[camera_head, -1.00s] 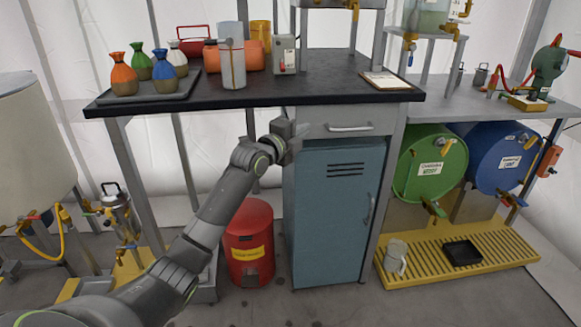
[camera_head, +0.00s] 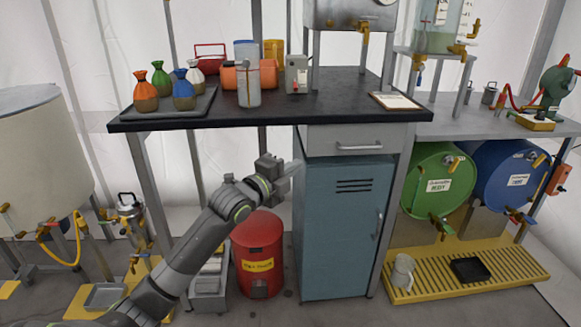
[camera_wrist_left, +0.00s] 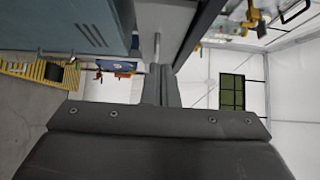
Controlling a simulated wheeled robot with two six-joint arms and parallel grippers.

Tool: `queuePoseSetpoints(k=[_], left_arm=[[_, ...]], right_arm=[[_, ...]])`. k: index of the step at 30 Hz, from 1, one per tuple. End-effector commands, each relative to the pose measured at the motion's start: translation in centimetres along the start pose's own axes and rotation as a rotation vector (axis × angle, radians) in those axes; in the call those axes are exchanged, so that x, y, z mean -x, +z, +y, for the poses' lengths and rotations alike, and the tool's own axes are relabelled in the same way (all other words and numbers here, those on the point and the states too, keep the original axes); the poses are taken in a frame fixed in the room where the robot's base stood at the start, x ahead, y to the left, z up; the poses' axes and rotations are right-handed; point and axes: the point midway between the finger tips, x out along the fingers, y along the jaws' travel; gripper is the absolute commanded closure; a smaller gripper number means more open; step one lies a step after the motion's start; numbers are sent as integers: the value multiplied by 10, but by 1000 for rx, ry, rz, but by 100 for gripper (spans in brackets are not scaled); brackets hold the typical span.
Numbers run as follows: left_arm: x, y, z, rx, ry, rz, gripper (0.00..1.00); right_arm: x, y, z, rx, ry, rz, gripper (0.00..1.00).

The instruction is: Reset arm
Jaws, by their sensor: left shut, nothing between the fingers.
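My left arm reaches in from the lower left in the head view. Its gripper (camera_head: 293,168) is shut and empty, in front of the upper left edge of the blue cabinet (camera_head: 342,225), below the black tabletop. I cannot tell whether it touches the cabinet. In the left wrist view the shut fingers (camera_wrist_left: 161,86) point away with nothing between them, and the cabinet (camera_wrist_left: 75,22) is at the upper left. My right gripper is not in view.
The black table (camera_head: 330,103) bears a tray (camera_head: 190,108) with several tied sacks, a grey canister (camera_head: 248,85) and a clipboard (camera_head: 395,101). A red bin (camera_head: 257,240) stands beside the cabinet. Green (camera_head: 430,190) and blue (camera_head: 508,172) drums are at the right.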

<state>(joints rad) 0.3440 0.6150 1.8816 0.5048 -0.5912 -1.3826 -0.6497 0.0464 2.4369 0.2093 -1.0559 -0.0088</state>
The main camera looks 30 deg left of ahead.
Motion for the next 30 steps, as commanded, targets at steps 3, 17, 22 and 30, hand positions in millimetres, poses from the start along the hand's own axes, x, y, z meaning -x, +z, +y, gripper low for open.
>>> queuePoseSetpoints(k=[3,17,22,30], left_arm=[[6,0,0,0,1,0,100],[40,-22,69,227,126,-16,100],[103,-55,154,594,301,-105,100],[222,-102,239,1163,495,-390,100]], right_arm=[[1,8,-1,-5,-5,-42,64],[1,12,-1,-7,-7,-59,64],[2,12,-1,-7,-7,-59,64],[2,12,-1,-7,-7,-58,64]])
